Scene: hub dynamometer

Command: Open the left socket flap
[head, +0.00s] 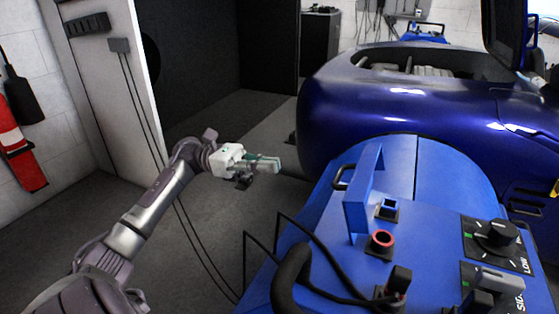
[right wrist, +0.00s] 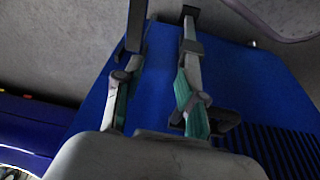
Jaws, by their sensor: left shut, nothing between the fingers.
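The blue machine housing (head: 317,250) carries a row of sockets on its top. One is a square blue-centred socket (head: 388,207), and in front of it is a round red-rimmed socket (head: 381,239). A dark upright piece (head: 400,278) stands nearer, by a cable; I cannot tell which part is the left socket flap. My left gripper (head: 276,164) is shut and empty, in the air left of the housing, apart from the sockets. My right gripper (right wrist: 160,60) has its fingers apart with nothing between them, over a blue surface; it is not in the head view.
A blue upright handle plate (head: 361,195) rises beside the sockets. Black cables (head: 318,250) loop at the housing's left side. A black knob (head: 497,234) and a grey lever switch (head: 500,280) sit at the right. A blue car (head: 400,115) stands behind. The floor at left is clear.

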